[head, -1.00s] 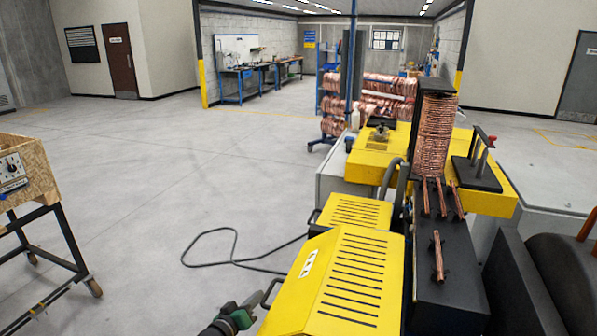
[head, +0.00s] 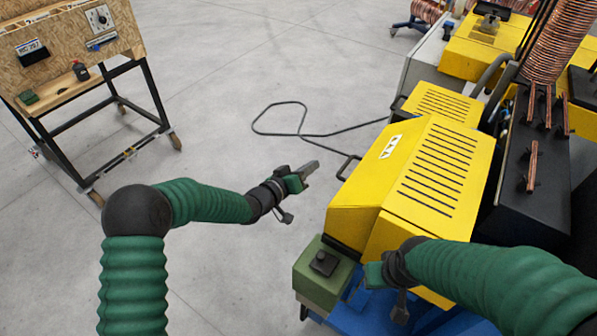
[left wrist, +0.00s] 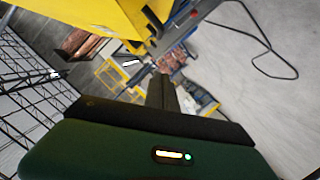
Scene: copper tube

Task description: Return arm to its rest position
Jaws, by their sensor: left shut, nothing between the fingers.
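My left arm is green and ribbed and reaches in from the lower left. Its gripper (head: 308,170) is shut and empty, over open floor left of the yellow machine. The fingers (left wrist: 162,92) also show together in the left wrist view. My right arm comes in from the lower right. Its gripper (head: 374,274) is in front of the yellow machine, beside a green box, and its fingers are too hidden to judge. A short copper tube (head: 532,166) lies on the black bed (head: 510,200) at the right, apart from both grippers.
The yellow slotted machine cover (head: 425,180) stands close to both grippers. A green box (head: 322,275) with a black knob is at its front left. A wooden stand (head: 55,45) on a wheeled frame is at the upper left. A black cable (head: 300,134) lies on otherwise clear floor.

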